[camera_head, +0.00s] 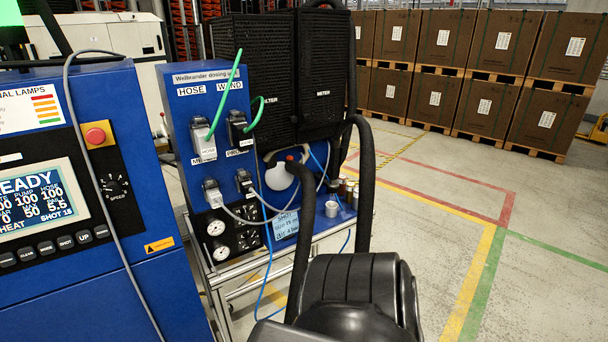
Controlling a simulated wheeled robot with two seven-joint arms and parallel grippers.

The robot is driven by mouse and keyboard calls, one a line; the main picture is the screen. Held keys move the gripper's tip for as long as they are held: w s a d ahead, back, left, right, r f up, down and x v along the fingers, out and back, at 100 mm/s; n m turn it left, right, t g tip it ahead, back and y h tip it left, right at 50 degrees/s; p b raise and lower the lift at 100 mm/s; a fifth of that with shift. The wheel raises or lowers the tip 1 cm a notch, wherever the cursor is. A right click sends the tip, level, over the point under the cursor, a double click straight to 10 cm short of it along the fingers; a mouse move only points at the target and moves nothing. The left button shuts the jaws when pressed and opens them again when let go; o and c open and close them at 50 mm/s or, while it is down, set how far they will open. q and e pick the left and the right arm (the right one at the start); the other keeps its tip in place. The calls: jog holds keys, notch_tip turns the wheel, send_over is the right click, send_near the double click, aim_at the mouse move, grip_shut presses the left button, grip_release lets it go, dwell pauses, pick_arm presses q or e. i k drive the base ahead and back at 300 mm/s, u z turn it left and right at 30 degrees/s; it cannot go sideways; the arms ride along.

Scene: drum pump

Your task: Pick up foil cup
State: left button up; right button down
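A small pale silvery cup (331,209), which looks like the foil cup, stands upright on the shelf at the right end of the blue dosing unit (203,130). It shows between two dark curved hose-like parts and nothing touches it that I can see. Neither of my gripper's fingertips can be made out in the head view. A black ribbed body (352,285) fills the bottom middle, in front of the unit's lower part; I cannot tell whether it is mine.
Small jars (348,191) stand behind the cup to the right. A white rounded vessel (278,176) and a blue-white card (285,225) are to its left. Black hoses (366,185) and thin blue tubes hang close by. A control panel (75,200) stands left; floor at right is clear.

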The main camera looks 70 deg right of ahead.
aim_at(332, 206)
jog(key=z, duration=2.1)
